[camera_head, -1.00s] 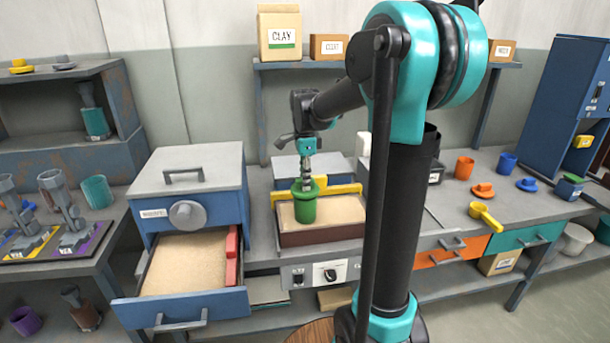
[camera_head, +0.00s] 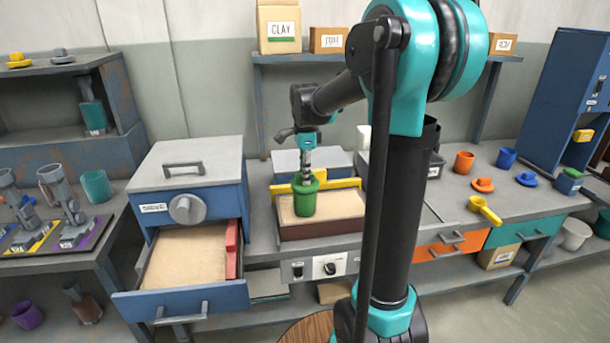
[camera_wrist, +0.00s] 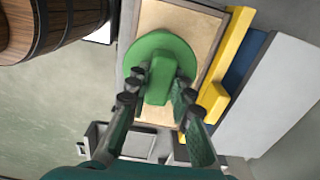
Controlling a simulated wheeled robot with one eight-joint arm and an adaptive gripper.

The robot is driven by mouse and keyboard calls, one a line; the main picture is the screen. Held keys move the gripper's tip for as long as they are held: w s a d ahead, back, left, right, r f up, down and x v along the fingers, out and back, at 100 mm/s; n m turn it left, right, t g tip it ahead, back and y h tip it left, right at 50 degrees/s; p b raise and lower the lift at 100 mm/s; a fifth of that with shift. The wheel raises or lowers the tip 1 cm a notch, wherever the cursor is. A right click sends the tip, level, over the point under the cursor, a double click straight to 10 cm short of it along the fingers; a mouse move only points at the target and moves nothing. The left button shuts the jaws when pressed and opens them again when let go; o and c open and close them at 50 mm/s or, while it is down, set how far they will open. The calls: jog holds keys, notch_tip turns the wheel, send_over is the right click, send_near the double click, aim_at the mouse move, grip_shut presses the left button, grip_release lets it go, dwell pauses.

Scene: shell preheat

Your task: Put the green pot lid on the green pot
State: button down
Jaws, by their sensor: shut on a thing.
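The green pot (camera_head: 305,204) stands upright on the sand of a shallow brown box. The green pot lid (camera_wrist: 150,45) is a round disc with a block-shaped knob, seen from above in the wrist view. My gripper (camera_wrist: 158,90) has its fingers on both sides of the knob and is shut on it. In the head view my gripper (camera_head: 306,178) points down at the top of the pot, with the lid (camera_head: 312,184) at the pot's mouth. The lid hides the pot in the wrist view. I cannot tell whether the lid is fully seated.
The brown sand box (camera_head: 325,229) has a yellow strip (camera_head: 343,184) along its back. An open drawer (camera_head: 182,299) with sand juts out at left. A yellow ladle (camera_head: 484,209) and orange and blue cups lie on the bench at right. A wooden barrel (camera_wrist: 50,25) shows in the wrist view.

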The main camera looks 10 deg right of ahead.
jog(key=shift+f, duration=0.55)
dwell(0.4)
jog(key=c, duration=1.6)
grip_release()
jog(key=shift+r, duration=5.5)
jog(key=shift+s, duration=0.1)
